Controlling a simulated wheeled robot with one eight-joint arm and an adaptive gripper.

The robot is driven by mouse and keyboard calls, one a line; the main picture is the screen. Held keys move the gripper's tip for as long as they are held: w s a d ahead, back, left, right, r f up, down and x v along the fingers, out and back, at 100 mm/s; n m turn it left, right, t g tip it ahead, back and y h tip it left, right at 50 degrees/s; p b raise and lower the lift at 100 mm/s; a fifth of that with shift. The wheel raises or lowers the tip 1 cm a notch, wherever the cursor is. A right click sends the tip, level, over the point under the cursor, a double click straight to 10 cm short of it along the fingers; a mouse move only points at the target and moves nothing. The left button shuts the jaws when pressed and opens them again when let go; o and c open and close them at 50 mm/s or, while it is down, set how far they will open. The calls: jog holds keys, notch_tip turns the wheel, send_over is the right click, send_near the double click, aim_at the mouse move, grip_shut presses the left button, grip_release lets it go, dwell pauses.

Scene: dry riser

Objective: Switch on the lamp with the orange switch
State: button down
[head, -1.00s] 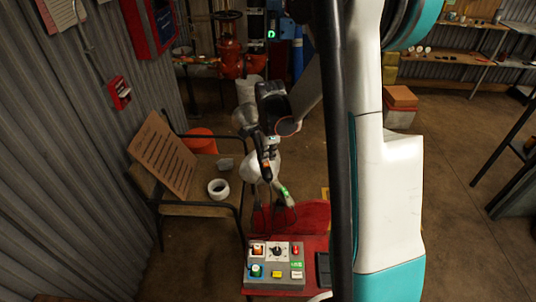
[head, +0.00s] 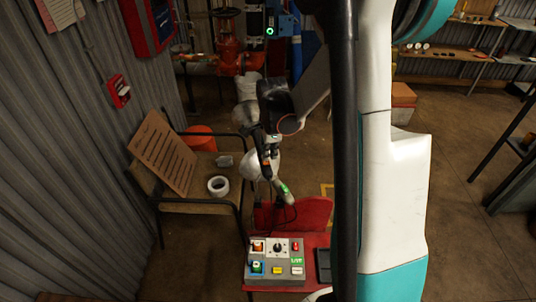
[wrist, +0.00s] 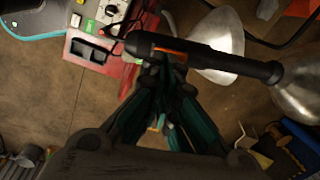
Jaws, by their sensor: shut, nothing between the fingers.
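A lamp with a black handle (head: 263,152) and a grey dome head (head: 244,114) stands in the middle of the head view. In the wrist view its handle (wrist: 220,59) runs across the fingertips to a metal dome (wrist: 297,85). An orange switch (wrist: 171,46) shows on the handle, partly hidden by my fingers. My gripper (wrist: 165,72) is shut and empty, its tips at the handle beside the orange part. I cannot tell whether they touch. A second lamp dome (head: 262,163) is just below, with a green-marked stem (head: 284,191). No glow is clear on either dome.
A chair (head: 197,209) carrying a cardboard sign (head: 163,153) and a white roll (head: 218,185) stands left. Open floor lies right, beyond my arm.

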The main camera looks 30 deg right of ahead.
notch_tip(320, 180, up, 12)
jog(key=s+p, duration=0.2)
jog(key=p, duration=0.2)
jog(key=shift+s+a+r, duration=0.15)
jog(key=shift+a+r, duration=0.1)
jog(key=shift+a, duration=0.2)
jog(key=shift+t, duration=0.4)
jog(key=w+f+b, duration=0.1)
jog(key=f+b, duration=0.1)
jog(key=f, duration=0.2)
jog(key=w+d+f+b, duration=0.1)
jog(key=f, duration=0.3)
jog(key=w+f+b, duration=0.1)
jog(key=f+b, duration=0.1)
jog(key=f, duration=0.3)
jog(key=shift+w+d+f+b, duration=0.1)
jog(key=shift+w+d+b, duration=0.2)
jog(key=shift+w+d, duration=0.05)
